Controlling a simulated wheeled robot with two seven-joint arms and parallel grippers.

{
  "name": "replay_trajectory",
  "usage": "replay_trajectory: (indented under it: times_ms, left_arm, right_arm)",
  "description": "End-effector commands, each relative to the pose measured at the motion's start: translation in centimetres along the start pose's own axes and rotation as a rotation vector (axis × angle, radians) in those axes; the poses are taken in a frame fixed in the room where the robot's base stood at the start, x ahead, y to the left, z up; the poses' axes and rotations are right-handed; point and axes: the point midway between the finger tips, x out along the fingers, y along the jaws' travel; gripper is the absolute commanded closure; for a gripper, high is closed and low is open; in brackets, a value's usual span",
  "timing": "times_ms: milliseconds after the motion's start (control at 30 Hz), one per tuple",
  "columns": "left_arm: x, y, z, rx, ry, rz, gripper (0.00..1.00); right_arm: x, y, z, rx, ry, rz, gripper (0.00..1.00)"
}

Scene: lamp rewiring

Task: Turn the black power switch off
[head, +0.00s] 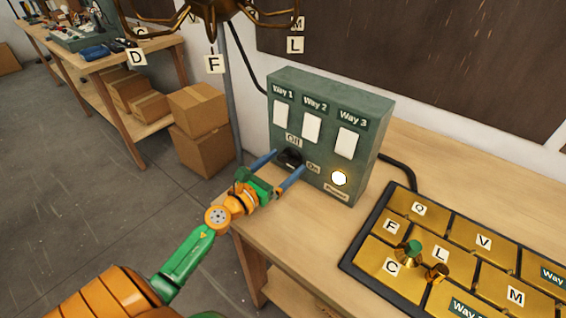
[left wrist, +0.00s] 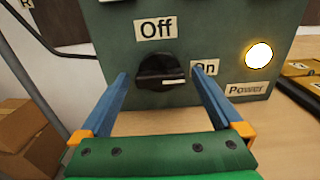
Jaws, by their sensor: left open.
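The black power switch (head: 290,158) is a rotary knob low on the front of the green switch box (head: 378,118). In the left wrist view the black knob (left wrist: 160,72) sits below the "Off" label (left wrist: 156,29), and its white mark points right toward the "On" label (left wrist: 205,68). The round power light (head: 339,178) glows. My left gripper (head: 278,166) is open, its blue fingers on either side of the knob. In the left wrist view the fingers (left wrist: 164,92) straddle the knob with gaps; contact is not visible. My right gripper is not in view.
The box stands on a wooden table (head: 430,160) against the wall. A tray with gold lettered plates (head: 483,241) lies to its right. A brass lamp (head: 205,15) hangs above. Cardboard boxes (head: 200,150) stand on the floor behind left. Table room in front of the box is bare.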

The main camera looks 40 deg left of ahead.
Motion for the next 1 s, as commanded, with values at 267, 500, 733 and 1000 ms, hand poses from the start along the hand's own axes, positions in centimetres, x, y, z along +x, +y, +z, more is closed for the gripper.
replay_trajectory:
  times_ms: [267, 500, 733, 1000]
  left_arm:
    - [-0.03, 0.00, -0.04, 0.000, 0.000, 0.000, 0.32]
    - [-0.04, 0.00, -0.04, -0.001, 0.000, 0.000, 0.78]
    - [-0.05, 0.03, -0.01, -0.045, 0.001, 0.000, 0.78]
    - [-0.05, 0.10, 0.03, -0.230, 0.001, 0.000, 0.78]
  right_arm:
    - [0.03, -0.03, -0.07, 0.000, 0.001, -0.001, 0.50]
    - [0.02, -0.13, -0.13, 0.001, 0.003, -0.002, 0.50]
    - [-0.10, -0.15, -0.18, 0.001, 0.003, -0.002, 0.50]
    - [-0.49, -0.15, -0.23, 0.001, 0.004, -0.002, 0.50]
